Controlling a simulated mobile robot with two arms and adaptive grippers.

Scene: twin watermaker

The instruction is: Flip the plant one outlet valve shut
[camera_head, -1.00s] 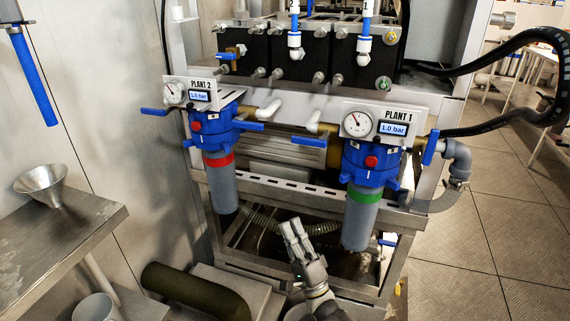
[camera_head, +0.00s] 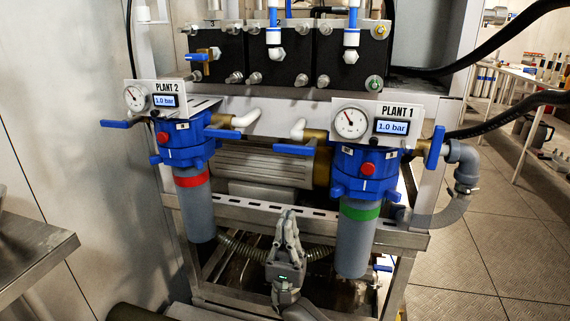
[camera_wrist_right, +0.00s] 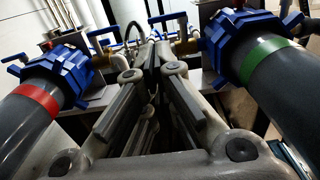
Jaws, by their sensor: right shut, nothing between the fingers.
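The Plant 1 unit has a blue filter head (camera_head: 365,170) above a grey housing with a green band, under the PLANT 1 gauge panel (camera_head: 378,124). A blue lever handle (camera_head: 294,149) points left from its left pipe, roughly level. Another blue handle (camera_head: 435,147) stands upright on its right pipe, beside a grey elbow. I cannot tell which one is the outlet valve. My right gripper (camera_head: 287,213) is shut and empty, pointing up between the two housings, below the left lever and apart from it. In the right wrist view its fingers (camera_wrist_right: 153,62) point toward the pipework. My left gripper is not in view.
The Plant 2 unit (camera_head: 183,145), with a red band, stands to the left with its own blue levers. The steel frame rail (camera_head: 250,207) runs behind my right gripper. A metal table (camera_head: 35,255) is at the left edge. Open floor (camera_head: 490,235) lies to the right.

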